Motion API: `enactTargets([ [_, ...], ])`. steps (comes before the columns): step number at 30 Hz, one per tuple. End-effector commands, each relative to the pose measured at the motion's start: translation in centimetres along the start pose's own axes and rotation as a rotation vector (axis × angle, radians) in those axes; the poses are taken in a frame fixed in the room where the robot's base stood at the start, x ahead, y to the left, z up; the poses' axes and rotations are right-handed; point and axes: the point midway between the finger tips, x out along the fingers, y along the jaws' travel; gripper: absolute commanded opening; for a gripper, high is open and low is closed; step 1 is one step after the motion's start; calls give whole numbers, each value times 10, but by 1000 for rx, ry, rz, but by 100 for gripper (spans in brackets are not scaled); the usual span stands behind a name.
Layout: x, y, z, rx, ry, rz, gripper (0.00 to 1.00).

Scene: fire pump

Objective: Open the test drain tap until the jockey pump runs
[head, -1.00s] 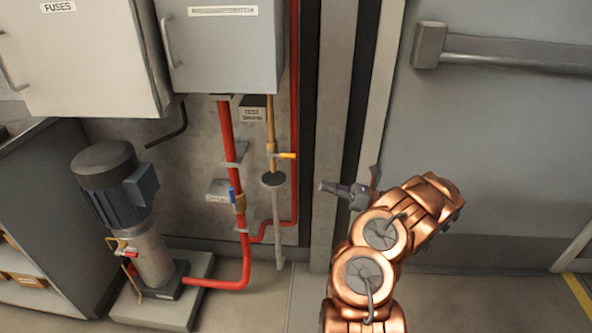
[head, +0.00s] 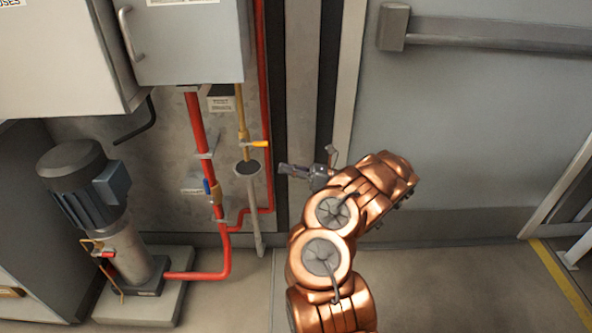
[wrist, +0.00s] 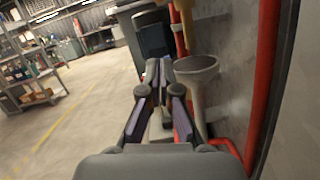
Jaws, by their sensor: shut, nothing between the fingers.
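The test drain tap (head: 258,144) has a yellow-orange lever on a brass pipe (head: 242,108) under a small label. The lever points to the right, across the pipe. A grey funnel (head: 247,168) sits below it on a drain pipe; it also shows in the wrist view (wrist: 197,68). The jockey pump (head: 90,205), with a dark motor on a pale cylinder, stands at the lower left; whether it runs cannot be told. My gripper (head: 282,169) is shut and empty, to the right of the funnel and a little below the lever, apart from both.
A red pipe (head: 198,130) with a blue-handled valve (head: 211,189) runs left of the drain. A thinner red pipe (head: 264,100) runs close behind on the right. A grey cabinet (head: 190,45) hangs above. A door with a push bar (head: 480,32) is to the right.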

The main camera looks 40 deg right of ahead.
Motion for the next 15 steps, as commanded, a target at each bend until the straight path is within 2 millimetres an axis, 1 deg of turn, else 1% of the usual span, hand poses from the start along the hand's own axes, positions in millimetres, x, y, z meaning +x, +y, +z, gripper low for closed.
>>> enactTargets([
  [1,9,1,1,0,-2,3,0],
  [9,56,0,-1,1,-1,2,0],
  [15,60,0,23,-4,-1,0,0],
])
